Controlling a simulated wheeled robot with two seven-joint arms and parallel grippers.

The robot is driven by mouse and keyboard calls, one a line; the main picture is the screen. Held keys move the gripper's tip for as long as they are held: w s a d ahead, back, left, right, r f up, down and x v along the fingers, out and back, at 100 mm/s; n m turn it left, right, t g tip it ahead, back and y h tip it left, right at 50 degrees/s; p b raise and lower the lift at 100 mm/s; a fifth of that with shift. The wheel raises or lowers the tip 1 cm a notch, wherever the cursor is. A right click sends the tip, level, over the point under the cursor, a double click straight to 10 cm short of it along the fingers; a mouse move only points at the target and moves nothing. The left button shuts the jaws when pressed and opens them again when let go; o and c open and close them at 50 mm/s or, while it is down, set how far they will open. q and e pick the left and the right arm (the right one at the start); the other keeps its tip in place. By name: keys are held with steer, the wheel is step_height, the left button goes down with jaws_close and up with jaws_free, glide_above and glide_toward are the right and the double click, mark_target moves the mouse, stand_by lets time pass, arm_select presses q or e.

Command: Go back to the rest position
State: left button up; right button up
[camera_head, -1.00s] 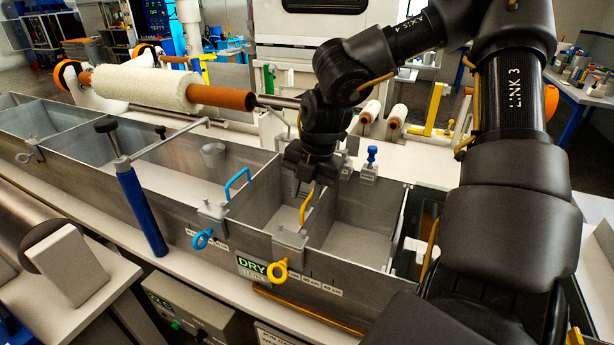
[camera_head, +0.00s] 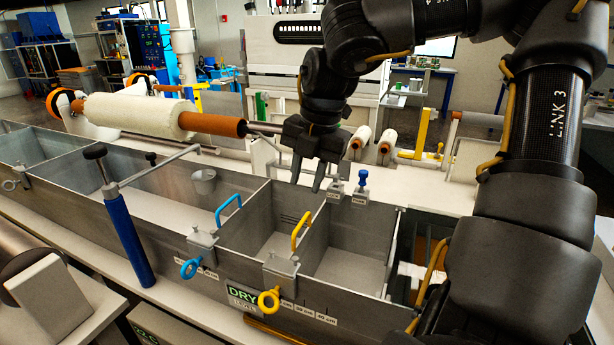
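My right gripper (camera_head: 306,184) hangs above the back edge of the metal bath (camera_head: 160,228), with its fingers pointing down. Its two fingers stand apart with nothing visible between them. The yellow handle (camera_head: 301,231) on a divider is just below it, apart from the fingers. My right arm comes in from the right and bends over the bath. My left gripper is not in the view.
A blue handle (camera_head: 228,210) sits on the divider to the left. A blue post (camera_head: 128,238) stands at the bath's front. A fabric roll (camera_head: 135,112) lies behind. A blue-topped piece (camera_head: 361,185) stands beside the gripper.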

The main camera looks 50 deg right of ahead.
mark_target(299, 226)
stand_by(0.3)
steer(key=f, duration=0.3)
steer(key=w+f+p, duration=0.1)
steer(key=f, duration=0.6)
steer(key=shift+w+a+f, duration=0.25)
steer(key=shift+w+a, duration=0.05)
steer(key=shift+w, duration=0.1)
